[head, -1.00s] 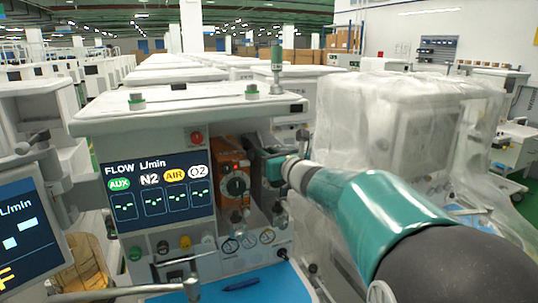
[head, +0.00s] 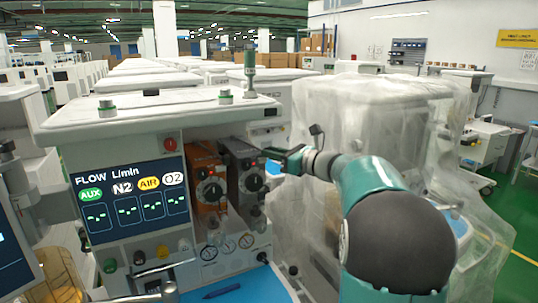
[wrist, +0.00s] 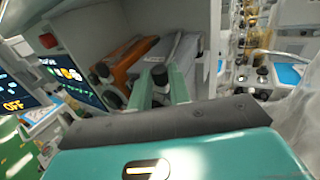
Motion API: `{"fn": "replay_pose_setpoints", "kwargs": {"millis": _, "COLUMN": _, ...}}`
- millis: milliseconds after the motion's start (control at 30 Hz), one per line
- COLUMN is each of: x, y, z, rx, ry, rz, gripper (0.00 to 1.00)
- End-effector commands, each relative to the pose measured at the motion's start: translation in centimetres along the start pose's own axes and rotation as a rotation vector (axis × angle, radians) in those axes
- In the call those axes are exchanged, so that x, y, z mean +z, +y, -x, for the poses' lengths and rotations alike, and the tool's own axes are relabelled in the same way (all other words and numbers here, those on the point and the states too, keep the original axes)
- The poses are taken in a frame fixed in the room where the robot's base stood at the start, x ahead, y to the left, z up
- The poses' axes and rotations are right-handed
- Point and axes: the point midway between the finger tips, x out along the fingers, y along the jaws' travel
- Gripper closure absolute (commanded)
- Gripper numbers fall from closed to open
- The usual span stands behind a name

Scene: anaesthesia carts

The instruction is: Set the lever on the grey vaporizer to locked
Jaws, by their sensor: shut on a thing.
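The grey vaporizer (head: 246,180) stands in the machine's bay, right of the orange vaporizer (head: 208,190). Its front dial and lower knob show in the head view. My gripper (head: 272,153) is at its upper right corner, reaching in from the right. In the wrist view, the fingers of my gripper (wrist: 160,88) stand on either side of a small dark knob, which I take to be the lever (wrist: 160,74). The grey body (wrist: 182,50) lies just behind it. The jaws are shut on the lever. Its exact setting is hard to tell.
The flow screen (head: 132,200) is left of the vaporizers. Gauges and a blue work surface (head: 235,287) with a pen lie below. A plastic-draped machine (head: 390,120) stands close on the right, behind my arm. A second screen is at far left.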

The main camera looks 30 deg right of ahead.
Motion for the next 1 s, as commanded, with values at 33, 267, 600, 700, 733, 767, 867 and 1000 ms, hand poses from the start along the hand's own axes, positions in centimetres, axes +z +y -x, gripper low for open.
{"fn": "replay_pose_setpoints", "kwargs": {"millis": 33, "x": 0.0, "y": 0.0, "z": 0.0, "rx": -0.002, "ry": 0.0, "rz": 0.001, "gripper": 1.0}}
{"fn": "replay_pose_setpoints", "kwargs": {"millis": 267, "x": 0.0, "y": 0.0, "z": 0.0, "rx": -0.002, "ry": 0.0, "rz": 0.0, "gripper": 0.71}}
{"fn": "replay_pose_setpoints", "kwargs": {"millis": 600, "x": 0.0, "y": 0.0, "z": 1.1, "rx": -0.002, "ry": 0.0, "rz": 0.0, "gripper": 0.71}}
{"fn": "replay_pose_setpoints", "kwargs": {"millis": 700, "x": 0.1, "y": 0.0, "z": 2.7, "rx": -0.004, "ry": 0.0, "rz": 0.001, "gripper": 0.71}}
{"fn": "replay_pose_setpoints", "kwargs": {"millis": 733, "x": 0.1, "y": 0.0, "z": 3.3, "rx": -0.003, "ry": 0.0, "rz": 0.001, "gripper": 0.71}}
{"fn": "replay_pose_setpoints", "kwargs": {"millis": 767, "x": 0.0, "y": 0.0, "z": 4.0, "rx": -0.004, "ry": 0.0, "rz": 0.0, "gripper": 0.71}}
{"fn": "replay_pose_setpoints", "kwargs": {"millis": 867, "x": 0.1, "y": 0.0, "z": 6.3, "rx": -0.005, "ry": 0.0, "rz": 0.001, "gripper": 0.71}}
{"fn": "replay_pose_setpoints", "kwargs": {"millis": 1000, "x": 0.0, "y": -0.1, "z": 9.4, "rx": -0.005, "ry": 0.0, "rz": 0.0, "gripper": 0.71}}
